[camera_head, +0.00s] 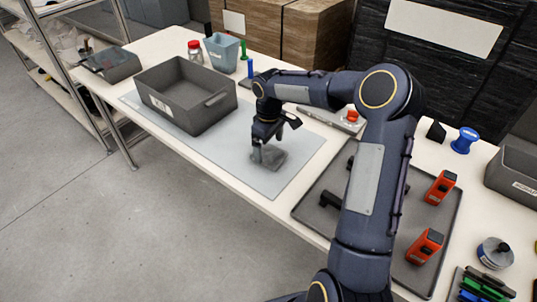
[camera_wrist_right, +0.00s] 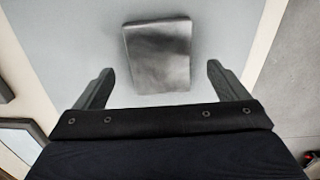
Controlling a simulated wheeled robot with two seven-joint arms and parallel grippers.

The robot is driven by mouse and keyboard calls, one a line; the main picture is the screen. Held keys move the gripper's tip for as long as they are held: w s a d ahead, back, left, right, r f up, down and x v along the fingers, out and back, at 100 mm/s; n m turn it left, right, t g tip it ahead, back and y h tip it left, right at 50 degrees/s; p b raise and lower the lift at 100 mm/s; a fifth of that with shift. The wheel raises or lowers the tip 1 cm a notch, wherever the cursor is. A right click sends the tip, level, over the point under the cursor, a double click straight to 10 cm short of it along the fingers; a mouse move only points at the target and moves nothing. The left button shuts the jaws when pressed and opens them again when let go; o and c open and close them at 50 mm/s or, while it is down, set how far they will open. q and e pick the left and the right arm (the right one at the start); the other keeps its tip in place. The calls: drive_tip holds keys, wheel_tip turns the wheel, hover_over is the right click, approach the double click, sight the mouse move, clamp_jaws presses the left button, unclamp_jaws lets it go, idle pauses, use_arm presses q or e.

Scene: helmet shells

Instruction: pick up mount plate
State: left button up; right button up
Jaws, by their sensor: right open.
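The mount plate appears to be the dark grey, roughly square piece (camera_head: 277,161) lying on the light grey mat (camera_head: 240,172) in the head view. It also shows in the right wrist view (camera_wrist_right: 158,55) at the top middle, with smudged shading. My right gripper (camera_head: 264,150) points down over the plate and partly covers it in the head view. In the wrist view its two fingers (camera_wrist_right: 160,73) stand apart, with the plate ahead between them and no contact visible. The exact height above the plate is hard to tell. My left gripper is not in view.
A grey bin (camera_head: 165,106) stands on the mat's left part. My right arm crosses above a dark tray (camera_head: 309,206) holding two orange devices (camera_head: 425,246). A blue-grey cup (camera_head: 222,52) and a red-capped jar (camera_head: 195,52) stand at the back. The mat's front part is clear.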

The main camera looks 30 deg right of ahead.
sight(269, 154)
drive_tip(key=shift+f, duration=1.5)
drive_tip(key=shift+c, duration=0.4)
drive_tip(key=c, duration=1.4)
drive_tip(key=shift+r, duration=0.1)
